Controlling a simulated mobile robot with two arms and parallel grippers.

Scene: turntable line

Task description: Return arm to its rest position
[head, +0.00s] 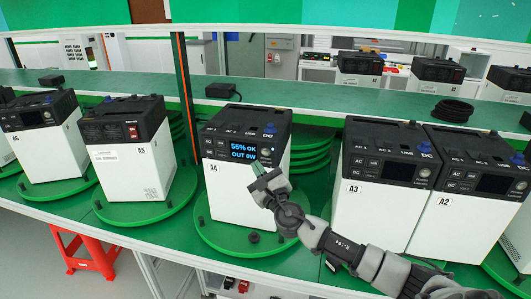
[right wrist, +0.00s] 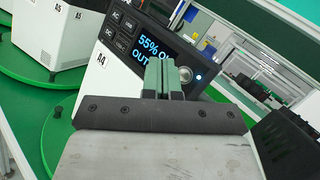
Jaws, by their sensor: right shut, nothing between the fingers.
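My right arm comes in from the lower right of the head view. Its gripper (head: 262,178) is shut and empty, just in front of the lit screen side of unit A4 (head: 232,195). In the right wrist view the green fingers (right wrist: 161,76) are together, in front of the A4 panel (right wrist: 135,48). I cannot tell whether they touch it. A4's screen (head: 243,150) is on and reads "55% OK" and "OUT 0W". A4 stands upright on a green turntable (head: 213,237). My left gripper is not in view.
Units A3 (head: 376,205) and A2 (head: 452,220) stand close together on the right, near my right forearm. Unit A5 (head: 123,165) stands on its turntable to the left. A back shelf (head: 310,98) holds more units and a coiled black cable (head: 453,111). A red stool (head: 85,255) is at lower left.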

